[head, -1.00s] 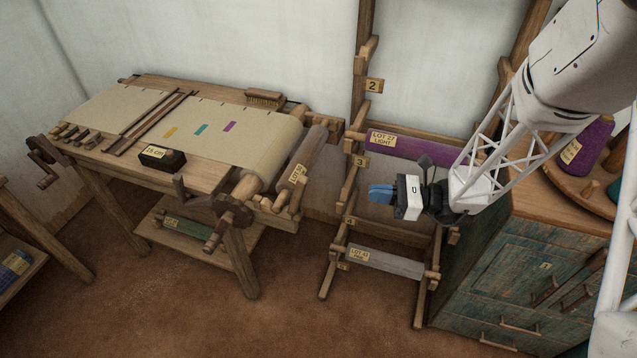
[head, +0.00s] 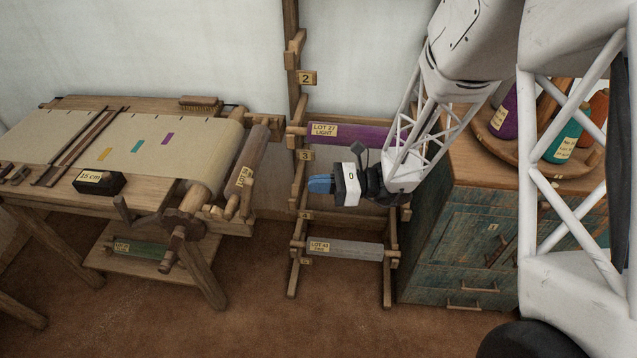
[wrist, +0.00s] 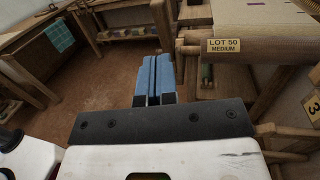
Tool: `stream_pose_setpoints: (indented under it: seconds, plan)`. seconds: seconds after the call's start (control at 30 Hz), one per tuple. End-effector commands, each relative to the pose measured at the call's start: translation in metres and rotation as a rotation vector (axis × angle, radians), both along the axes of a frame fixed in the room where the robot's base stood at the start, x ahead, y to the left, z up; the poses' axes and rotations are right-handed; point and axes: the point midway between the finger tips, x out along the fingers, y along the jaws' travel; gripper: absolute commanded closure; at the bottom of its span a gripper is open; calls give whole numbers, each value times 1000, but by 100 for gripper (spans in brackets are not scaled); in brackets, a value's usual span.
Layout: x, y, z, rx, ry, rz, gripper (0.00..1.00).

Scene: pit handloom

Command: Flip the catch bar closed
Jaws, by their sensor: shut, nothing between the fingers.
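My gripper (head: 321,184) is shut and empty, its blue fingers pressed together and pointing left in the head view. It hangs in front of the rack, right of the loom. In the wrist view its fingers (wrist: 153,75) point away over the floor. The loom's front right corner carries a dark wooden wheel (head: 186,222) with a handle. My gripper is well apart from both.
The rack (head: 293,215) holds a purple roll (head: 350,134) and a grey roll (head: 345,249). A roll labelled LOT 50 (wrist: 225,46) lies close right of my fingers in the wrist view. A teal cabinet (head: 465,245) stands right. Bare floor (head: 255,310) lies in front.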

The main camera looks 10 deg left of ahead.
Motion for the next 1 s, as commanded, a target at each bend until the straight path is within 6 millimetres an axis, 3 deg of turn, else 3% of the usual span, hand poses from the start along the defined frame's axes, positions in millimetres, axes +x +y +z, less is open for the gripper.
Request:
stream_pose_setpoints:
  seconds: [1.0]
  plan:
    - [-20,100,6,-1,0,3,100]
